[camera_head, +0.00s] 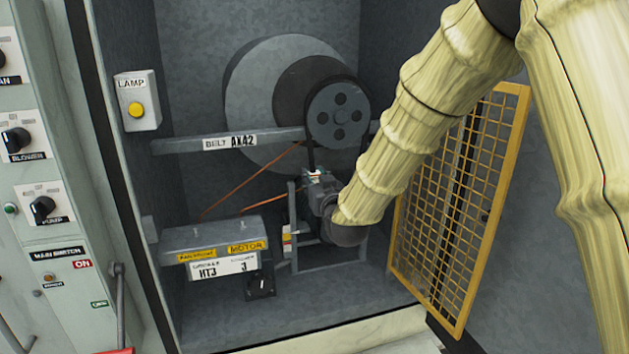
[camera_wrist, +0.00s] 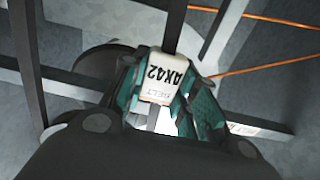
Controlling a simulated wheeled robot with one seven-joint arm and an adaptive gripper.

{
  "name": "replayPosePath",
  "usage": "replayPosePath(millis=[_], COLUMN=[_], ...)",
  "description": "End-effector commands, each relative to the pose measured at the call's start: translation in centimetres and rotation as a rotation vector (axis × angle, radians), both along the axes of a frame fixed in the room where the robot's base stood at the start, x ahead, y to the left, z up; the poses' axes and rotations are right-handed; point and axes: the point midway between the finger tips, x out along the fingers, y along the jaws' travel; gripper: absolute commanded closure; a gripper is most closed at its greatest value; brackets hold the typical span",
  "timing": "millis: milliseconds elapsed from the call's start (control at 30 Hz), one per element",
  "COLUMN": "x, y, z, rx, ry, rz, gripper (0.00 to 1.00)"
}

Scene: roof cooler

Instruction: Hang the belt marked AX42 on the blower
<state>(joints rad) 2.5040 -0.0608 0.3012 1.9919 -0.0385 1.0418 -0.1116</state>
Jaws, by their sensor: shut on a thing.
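The bar below bears the label BELT AX42 (camera_head: 230,142). My gripper (camera_head: 318,182) is below the pulley, shut on the belt. In the wrist view the belt's white tag, reading AX42 (camera_wrist: 158,78), is between the teal finger pads, and the black belt (camera_wrist: 174,28) runs upward from it. In the head view the belt (camera_head: 309,152) rises toward the pulley's left side. Whether it is looped over the pulley I cannot tell.
A motor shelf (camera_head: 207,236) with labels stands lower left, and orange lines (camera_head: 250,180) slant from it toward the blower. A yellow mesh door (camera_head: 465,200) stands open at right. A lamp box (camera_head: 137,100) and switch panel (camera_head: 45,190) are at left.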

Motion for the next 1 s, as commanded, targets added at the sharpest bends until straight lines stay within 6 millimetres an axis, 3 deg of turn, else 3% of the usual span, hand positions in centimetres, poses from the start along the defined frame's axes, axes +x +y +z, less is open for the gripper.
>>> replayPosePath(millis=[1000], x=[0.0], y=[0.0], z=[-1.1], rx=[0.000], ry=[-0.001], rz=[0.000], gripper=[1.00])
